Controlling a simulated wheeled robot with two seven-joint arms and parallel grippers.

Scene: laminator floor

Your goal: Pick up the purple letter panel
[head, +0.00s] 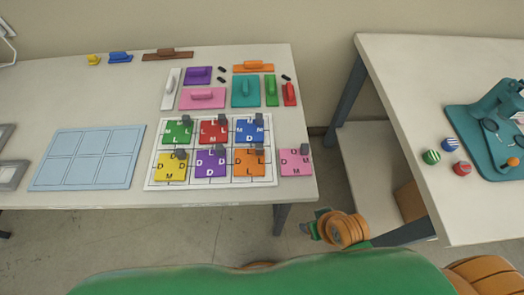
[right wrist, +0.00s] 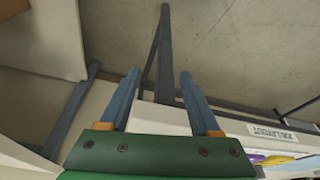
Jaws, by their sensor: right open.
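My right gripper (right wrist: 160,75) is open and empty in the right wrist view. In the head view it is small, beyond the table's front edge, to the right of and apart from the panel. My left gripper is not in view.
Green (head: 177,133), red (head: 214,133) and blue (head: 250,132) letter panels fill the board's top row. A pink panel (head: 296,163) lies right of the board. A pale blue grid mat (head: 88,158) lies left, empty. Several coloured handled blocks stand behind. A second table (head: 400,80) is at right.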

